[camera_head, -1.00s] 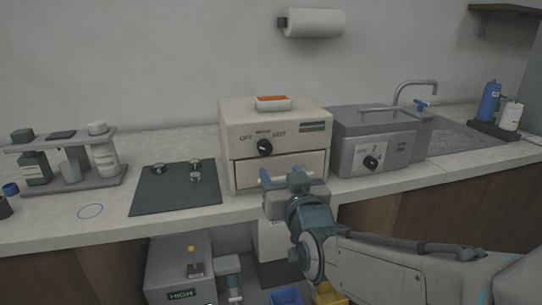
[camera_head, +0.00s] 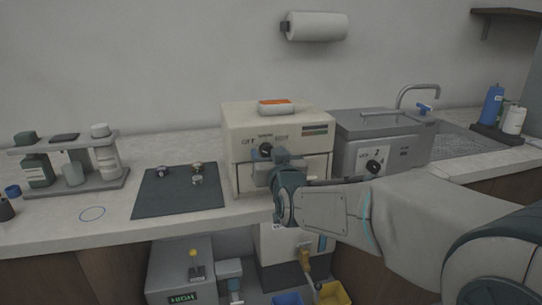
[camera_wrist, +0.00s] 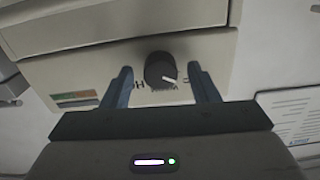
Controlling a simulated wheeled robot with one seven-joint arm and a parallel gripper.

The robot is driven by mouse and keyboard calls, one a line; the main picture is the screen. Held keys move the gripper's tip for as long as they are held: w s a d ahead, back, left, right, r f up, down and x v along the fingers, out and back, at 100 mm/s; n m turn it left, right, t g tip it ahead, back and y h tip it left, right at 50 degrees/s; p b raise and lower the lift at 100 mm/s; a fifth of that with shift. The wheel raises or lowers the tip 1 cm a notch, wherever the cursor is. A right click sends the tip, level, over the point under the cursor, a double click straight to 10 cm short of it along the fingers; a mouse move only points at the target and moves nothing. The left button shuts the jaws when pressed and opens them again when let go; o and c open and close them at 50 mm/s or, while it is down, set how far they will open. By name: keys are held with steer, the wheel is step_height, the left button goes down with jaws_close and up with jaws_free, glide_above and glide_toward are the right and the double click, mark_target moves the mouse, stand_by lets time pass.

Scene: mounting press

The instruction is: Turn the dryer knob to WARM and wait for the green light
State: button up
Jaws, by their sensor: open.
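The dryer (camera_head: 235,125) is a cream box on the counter with a black knob (camera_head: 266,149) on its front. My gripper (camera_head: 271,156) is in front of the knob and partly covers the dryer's lower front. In the wrist view the picture is upside down, and the knob (camera_wrist: 160,70) sits between my two open fingers (camera_wrist: 161,73), with a gap on each side. Its white mark points low right there, toward the OFF side. The lettering near it is partly hidden. A coloured strip (camera_wrist: 76,97) shows orange and green; I cannot tell whether a light is lit.
An orange-and-white item (camera_head: 276,106) lies on the dryer. A grey bath with its own knob (camera_head: 373,167) stands close on the right. A dark mat (camera_head: 150,205) with small metal pieces and a bottle rack (camera_head: 120,183) are on the left.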

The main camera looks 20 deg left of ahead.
steer(key=c, duration=1)
steer(key=shift+d, duration=0.15)
steer(key=shift+o, duration=0.2)
steer(key=m+b, duration=0.1)
steer(key=b, duration=0.1)
steer(key=m+b, duration=0.1)
steer(key=b, duration=0.1)
steer(key=shift+f+m, duration=0.25)
steer(key=shift+m, duration=0.05)
steer(key=m+b, duration=0.2)
steer(key=b, duration=0.1)
steer(key=shift+m, duration=0.4)
steer(key=m+b, duration=0.3)
steer(key=shift+b, duration=0.4)
steer(key=shift+r+m+b, duration=0.2)
steer(key=shift+m+b, duration=1)
steer(key=shift+m, duration=0.4)
